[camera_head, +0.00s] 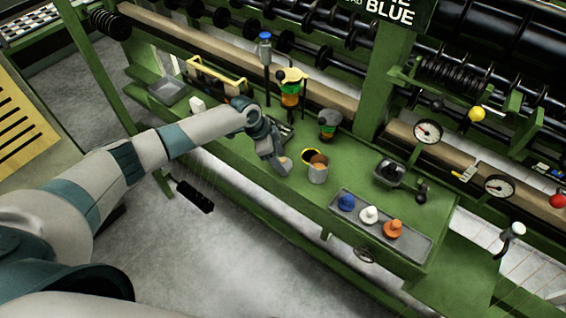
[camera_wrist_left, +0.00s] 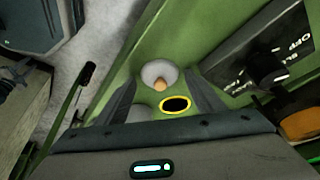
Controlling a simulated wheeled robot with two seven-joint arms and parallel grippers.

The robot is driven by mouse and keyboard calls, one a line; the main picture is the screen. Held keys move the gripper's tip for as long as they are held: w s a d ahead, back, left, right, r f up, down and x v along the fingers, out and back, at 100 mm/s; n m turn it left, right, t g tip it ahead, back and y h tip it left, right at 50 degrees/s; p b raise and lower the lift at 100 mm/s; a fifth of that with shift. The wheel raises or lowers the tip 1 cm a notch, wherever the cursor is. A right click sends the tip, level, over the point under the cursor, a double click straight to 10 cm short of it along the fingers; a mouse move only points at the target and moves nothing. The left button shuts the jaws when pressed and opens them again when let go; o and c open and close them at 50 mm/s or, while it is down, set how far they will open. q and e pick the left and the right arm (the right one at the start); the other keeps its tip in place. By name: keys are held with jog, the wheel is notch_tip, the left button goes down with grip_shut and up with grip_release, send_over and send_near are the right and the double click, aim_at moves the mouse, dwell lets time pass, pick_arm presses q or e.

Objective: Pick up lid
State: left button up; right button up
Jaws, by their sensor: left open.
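My left gripper (camera_head: 275,158) is over the front edge of the green bench, just left of a pale cup (camera_head: 317,174). In the left wrist view its two fingers (camera_wrist_left: 162,92) are spread apart with nothing held. A brown top, perhaps the lid (camera_head: 319,160), shows at the cup's mouth. The wrist view shows a pale round thing with a tan knob (camera_wrist_left: 160,85) ahead between the fingers. A yellow-ringed dark circle (camera_head: 309,156) lies beside the cup; it also shows in the wrist view (camera_wrist_left: 175,104). My right gripper is not in view.
A grey tray (camera_head: 414,248) holds blue (camera_head: 346,202), white (camera_head: 369,214) and orange (camera_head: 392,230) knobbed pieces. A dark-topped container (camera_head: 328,122) and a yellow-topped stand (camera_head: 291,88) are behind the cup. Dial gauges (camera_head: 428,131) and machine rollers line the back.

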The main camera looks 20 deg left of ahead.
pick_arm(q)
jog(key=c, duration=1.1)
jog(key=shift+s, duration=0.15)
jog(key=shift+c, duration=1.5)
